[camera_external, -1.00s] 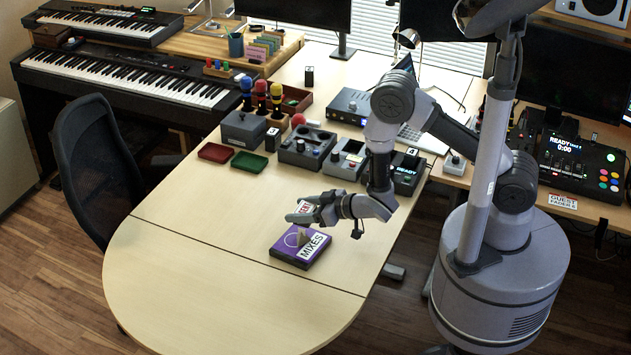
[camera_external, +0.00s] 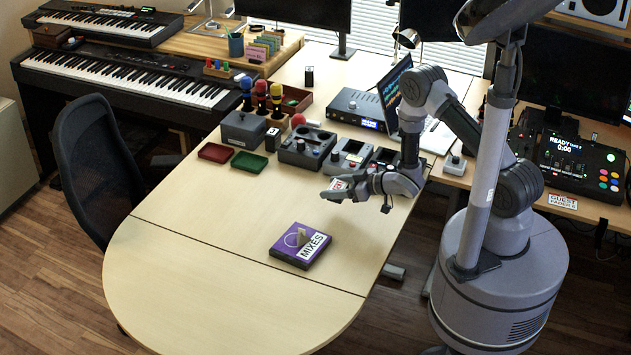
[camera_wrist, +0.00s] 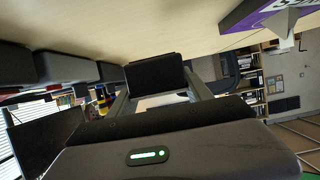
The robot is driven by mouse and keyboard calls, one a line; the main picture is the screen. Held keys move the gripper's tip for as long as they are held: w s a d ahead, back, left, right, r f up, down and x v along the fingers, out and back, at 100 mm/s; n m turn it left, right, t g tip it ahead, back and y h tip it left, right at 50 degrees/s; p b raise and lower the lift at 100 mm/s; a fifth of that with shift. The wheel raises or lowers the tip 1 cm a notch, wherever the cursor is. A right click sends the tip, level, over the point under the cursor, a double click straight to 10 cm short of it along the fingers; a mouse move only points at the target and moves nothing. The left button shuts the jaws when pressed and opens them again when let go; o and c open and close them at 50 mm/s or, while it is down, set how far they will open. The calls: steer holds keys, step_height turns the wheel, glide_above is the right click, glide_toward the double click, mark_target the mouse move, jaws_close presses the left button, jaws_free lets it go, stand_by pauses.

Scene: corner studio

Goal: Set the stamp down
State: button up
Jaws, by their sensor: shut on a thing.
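My gripper (camera_external: 332,193) is in the air above the table's right part, behind the purple box and in front of the row of devices. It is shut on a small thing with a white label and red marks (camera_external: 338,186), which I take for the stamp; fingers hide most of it. The purple box marked MIXES (camera_external: 314,245) lies on the table, apart from my gripper.
The light wooden table (camera_external: 215,265) is clear in front and to the left. Red and green trays (camera_external: 249,162), several grey devices (camera_external: 302,152) and a red-balled stick (camera_external: 298,120) stand at the back. A black chair (camera_external: 85,165) is at the left.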

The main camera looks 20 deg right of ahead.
steer(key=b, duration=0.3)
glide_above(301, 190)
steer(key=shift+s+d+f, duration=0.15)
steer(key=shift+s+f, duration=0.1)
steer(key=shift+f, duration=0.5)
steer(key=shift+w+f, duration=0.15)
steer(key=shift+w, duration=0.1)
steer(key=shift+f+b, duration=1.15)
steer(key=shift+f, duration=0.5)
steer(key=o, duration=1.5)
steer(key=shift+o, duration=0.2)
